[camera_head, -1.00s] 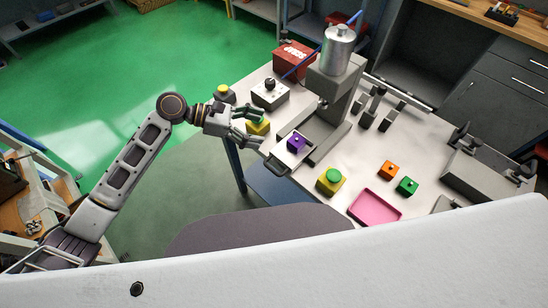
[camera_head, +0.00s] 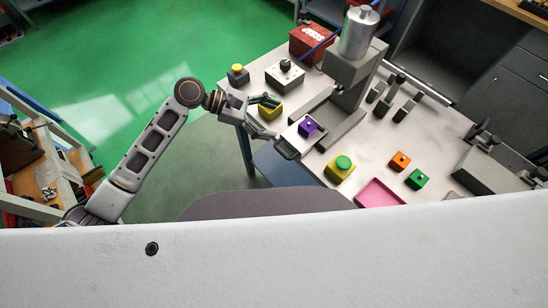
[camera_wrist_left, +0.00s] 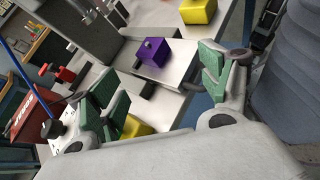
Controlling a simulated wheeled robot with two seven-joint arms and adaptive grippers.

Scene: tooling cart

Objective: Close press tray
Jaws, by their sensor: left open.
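The press (camera_head: 344,66) stands on the table, with its silver cylinder on top. Its tray (camera_head: 291,146) sticks out at the front, toward the table edge, and carries a purple block (camera_head: 308,126). The tray (camera_wrist_left: 172,78) and purple block (camera_wrist_left: 150,54) also show in the left wrist view. My left gripper (camera_head: 274,118) is open and empty, beside the tray's outer end. In the left wrist view its green-padded fingers (camera_wrist_left: 163,88) are spread, with the tray beyond and between them. I cannot tell whether a finger touches the tray. My right gripper is not in view.
A yellow block (camera_head: 268,112) sits close behind my left fingers. A yellow box with a green button (camera_head: 341,167) stands right of the tray. Orange (camera_head: 400,161) and green (camera_head: 417,179) blocks and a pink tray (camera_head: 380,193) lie farther right. A red box (camera_head: 312,41) is behind.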

